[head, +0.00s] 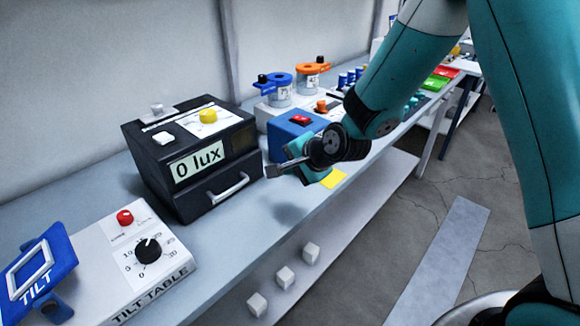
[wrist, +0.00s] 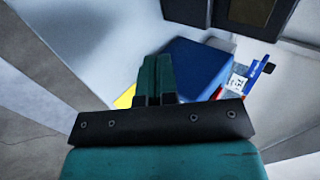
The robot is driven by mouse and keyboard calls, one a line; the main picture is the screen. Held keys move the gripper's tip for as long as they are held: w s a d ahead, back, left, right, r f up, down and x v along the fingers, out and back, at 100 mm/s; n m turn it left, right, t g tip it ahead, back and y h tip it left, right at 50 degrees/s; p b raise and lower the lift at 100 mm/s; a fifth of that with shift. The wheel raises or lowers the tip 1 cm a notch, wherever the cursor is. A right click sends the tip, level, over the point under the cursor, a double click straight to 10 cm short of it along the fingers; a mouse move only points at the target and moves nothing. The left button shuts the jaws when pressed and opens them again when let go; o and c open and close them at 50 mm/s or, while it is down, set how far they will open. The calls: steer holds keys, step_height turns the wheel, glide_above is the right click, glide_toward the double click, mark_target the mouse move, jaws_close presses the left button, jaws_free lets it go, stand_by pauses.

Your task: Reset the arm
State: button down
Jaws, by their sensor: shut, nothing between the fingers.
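My teal arm reaches in from the upper right in the head view. My gripper (head: 284,170) hangs in front of the blue box with a red switch (head: 300,121), above the table's front edge and just right of the black lux box (head: 190,158). In the wrist view, my gripper's teal fingers (wrist: 157,78) are together with nothing between them. The blue box (wrist: 197,70) lies beyond them, partly hidden by the gripper.
A tilt table (head: 103,268) with a black dial stands at the lower left. Blue and orange clamps on jars (head: 279,92) stand behind the blue box. A yellow note (head: 334,179) lies near the table edge. White cubes (head: 285,277) sit on the lower shelf.

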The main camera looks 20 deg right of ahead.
steer(key=s+r+n+g, duration=0.2)
steer(key=s+r+n, duration=0.3)
steer(key=s, duration=0.4)
steer(key=s+r+n+g, duration=0.3)
steer(key=s+r+n, duration=0.2)
steer(key=s, duration=0.5)
steer(key=s+r+n+g, duration=0.3)
steer(key=s+r+n, duration=0.2)
steer(key=s+n, duration=0.3)
steer(key=shift+s+n+h, duration=0.3)
steer(key=shift+s+h, duration=0.1)
steer(key=shift+s, duration=0.55)
